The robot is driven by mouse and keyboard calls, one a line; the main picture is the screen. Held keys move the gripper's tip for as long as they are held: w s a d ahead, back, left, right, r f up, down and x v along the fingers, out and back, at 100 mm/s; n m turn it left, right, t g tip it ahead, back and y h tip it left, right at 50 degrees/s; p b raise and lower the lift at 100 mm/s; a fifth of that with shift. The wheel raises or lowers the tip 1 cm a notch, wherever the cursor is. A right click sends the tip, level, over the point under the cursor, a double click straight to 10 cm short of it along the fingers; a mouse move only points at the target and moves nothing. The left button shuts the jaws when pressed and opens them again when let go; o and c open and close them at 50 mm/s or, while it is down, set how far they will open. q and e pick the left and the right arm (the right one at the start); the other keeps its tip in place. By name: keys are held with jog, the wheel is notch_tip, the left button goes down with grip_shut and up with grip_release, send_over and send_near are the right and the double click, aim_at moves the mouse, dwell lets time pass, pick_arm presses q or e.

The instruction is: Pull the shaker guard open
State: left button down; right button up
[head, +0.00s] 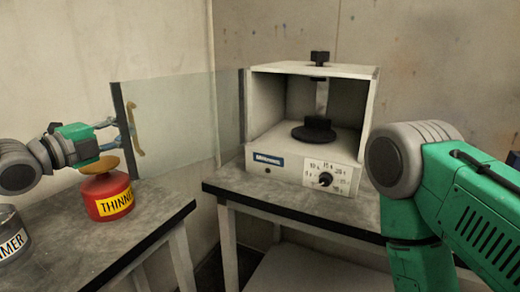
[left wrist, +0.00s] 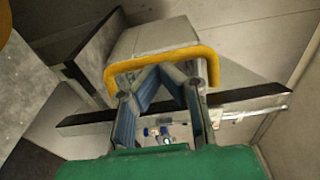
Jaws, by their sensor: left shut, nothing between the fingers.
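The shaker guard (head: 180,118) is a clear panel with dark edge strips. It stands swung out to the left of the paint shaker (head: 315,125), whose front is uncovered. Its yellow handle (head: 135,127) is on the dark strip at the panel's far left end. My left gripper (head: 115,132) is at that strip, beside the handle. In the left wrist view the yellow handle (left wrist: 165,57) arches around the tips of my left gripper (left wrist: 168,78), which is shut and holds nothing. Whether the fingers touch the handle is unclear. My right gripper is out of view.
A red thinner can (head: 108,195) stands under my left wrist on the left bench (head: 85,250). A grey can (head: 12,235) is at the left edge. The shaker stands on the right bench (head: 228,184). A gap separates the benches.

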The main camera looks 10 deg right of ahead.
pick_arm(q)
jog(key=shift+d, duration=0.1)
jog(key=v, duration=1.2)
jog(key=shift+f, duration=0.1)
